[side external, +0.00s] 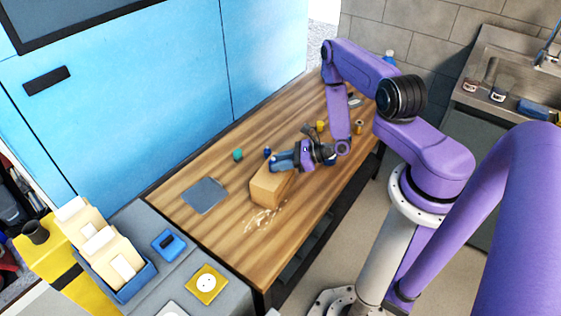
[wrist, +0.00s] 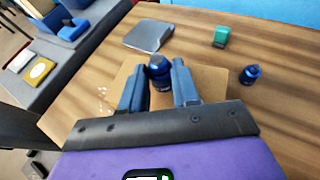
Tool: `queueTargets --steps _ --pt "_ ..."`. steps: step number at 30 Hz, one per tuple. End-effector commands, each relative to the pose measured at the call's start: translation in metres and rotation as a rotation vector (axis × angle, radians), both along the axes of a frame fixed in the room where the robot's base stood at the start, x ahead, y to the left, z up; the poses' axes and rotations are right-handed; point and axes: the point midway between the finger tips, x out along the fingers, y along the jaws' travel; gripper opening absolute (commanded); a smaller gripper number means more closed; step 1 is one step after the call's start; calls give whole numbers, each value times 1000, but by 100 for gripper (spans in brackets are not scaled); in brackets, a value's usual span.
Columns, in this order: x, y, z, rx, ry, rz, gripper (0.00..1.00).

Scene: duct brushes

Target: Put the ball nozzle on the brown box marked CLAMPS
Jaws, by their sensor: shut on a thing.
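The brown box (side external: 268,188) stands on the wooden table, and its top (wrist: 212,82) spreads under my fingers in the wrist view; no marking can be read. My gripper (side external: 280,163) is over the box, with its blue fingers pointing left in the side view. In the wrist view my gripper (wrist: 159,84) is shut on a dark blue piece with a rounded top, which I take as the ball nozzle (wrist: 159,70). It appears over the box top; I cannot tell whether it touches it. In the side view my fingers mostly hide it.
A second small blue piece (wrist: 250,73) and a green piece (wrist: 221,36) stand near the box. A grey plate (side external: 205,195) lies to its left. Small yellow pieces (side external: 320,126) stand farther back. Pale marks (side external: 262,217) lie on the table in front of the box.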

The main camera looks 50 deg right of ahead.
Motion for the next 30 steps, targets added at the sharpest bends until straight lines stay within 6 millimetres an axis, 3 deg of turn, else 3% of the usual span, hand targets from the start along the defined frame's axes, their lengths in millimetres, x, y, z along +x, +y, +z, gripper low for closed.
queueTargets --steps 9,10,12,23,30 --pt "0 0 -3 1 0 0 0" --pt "0 0 -3 1 1 1 37" --pt "0 0 -3 1 1 1 56" --pt "0 0 0 0 0 0 56" --pt "-26 -18 14 3 2 -8 56"
